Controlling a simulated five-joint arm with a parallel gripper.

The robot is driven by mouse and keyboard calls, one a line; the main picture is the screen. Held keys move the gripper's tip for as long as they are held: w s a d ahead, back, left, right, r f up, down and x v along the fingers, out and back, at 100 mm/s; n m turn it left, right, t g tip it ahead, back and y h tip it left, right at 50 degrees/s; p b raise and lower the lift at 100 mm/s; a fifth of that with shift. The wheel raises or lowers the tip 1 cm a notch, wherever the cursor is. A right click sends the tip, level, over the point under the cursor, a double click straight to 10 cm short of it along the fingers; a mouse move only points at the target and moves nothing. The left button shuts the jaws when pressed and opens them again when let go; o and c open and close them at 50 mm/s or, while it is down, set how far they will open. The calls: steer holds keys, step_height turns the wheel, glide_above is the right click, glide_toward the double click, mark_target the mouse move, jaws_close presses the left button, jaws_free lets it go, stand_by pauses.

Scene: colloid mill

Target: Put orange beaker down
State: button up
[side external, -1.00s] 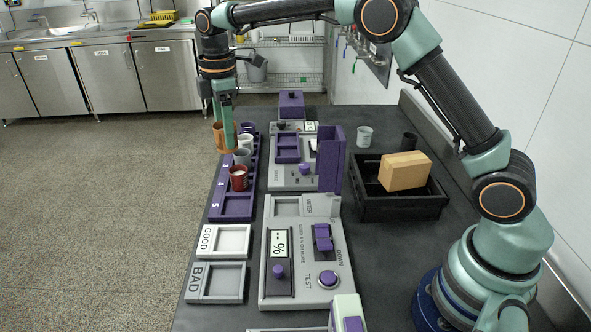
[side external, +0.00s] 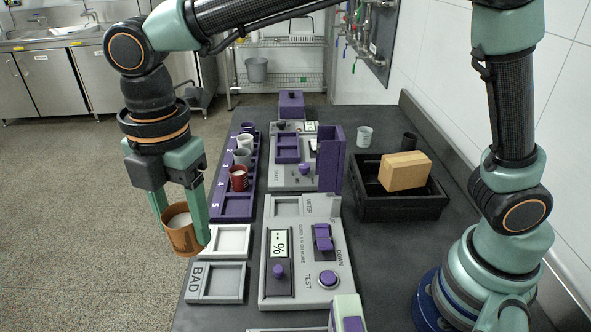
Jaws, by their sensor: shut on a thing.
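My gripper (side external: 184,222) is shut on the orange beaker (side external: 181,240), which holds something white. The beaker is held in the air, slightly tilted, at the left edge of the table in the picture. It hangs just left of the GOOD tray (side external: 232,240) and covers its left part with the label. The BAD tray (side external: 215,283) lies below it in the picture. The purple numbered rack (side external: 233,205) holds a red beaker (side external: 238,177), a grey one (side external: 242,157), a white one (side external: 246,141) and a purple one (side external: 248,127). Slot 5 of the rack is empty.
The grey meter unit (side external: 306,283) with a "- %" display stands right of the trays. A purple upright block (side external: 331,160) stands behind it. A black crate (side external: 402,207) holds a cardboard box (side external: 404,171). A pale cup (side external: 364,136) and a dark cup (side external: 409,142) stand at the back right.

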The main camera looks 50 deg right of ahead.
steer(key=shift+s+a, duration=0.25)
steer(key=shift+s, duration=0.4)
steer(key=shift+s+a+f+n, duration=0.1)
steer(key=shift+s+f+n, duration=0.1)
steer(key=shift+f+n, duration=0.15)
step_height(320, 180, down, 20)
steer(key=shift+r, duration=0.25)
steer(key=o, duration=1.4)
steer(key=shift+f, duration=0.15)
